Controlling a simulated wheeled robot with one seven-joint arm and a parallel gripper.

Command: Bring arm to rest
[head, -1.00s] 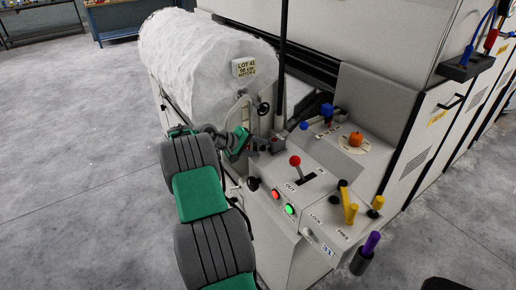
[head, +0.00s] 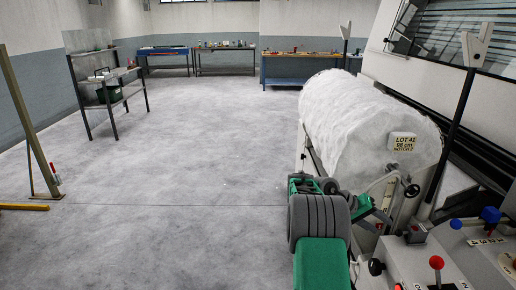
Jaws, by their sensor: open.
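My arm rises from the bottom of the head view, with dark grey joints and green covers. My gripper (head: 384,217) is at the arm's far end, green and dark, pointing right. It is small in the picture and partly hidden by the arm; it is open, and I see nothing held in it. It is in front of the end of the large white fibre roll (head: 350,125), near the handwheel and the machine's control panel. I cannot tell whether it touches anything there.
The label plate (head: 402,142) hangs on the roll's end. A red-knobbed lever (head: 436,263) and a blue knob (head: 456,224) stand on the panel at lower right. A dark post (head: 455,120) rises beside the roll. Open floor (head: 180,160) lies to the left, with benches (head: 225,58) behind.

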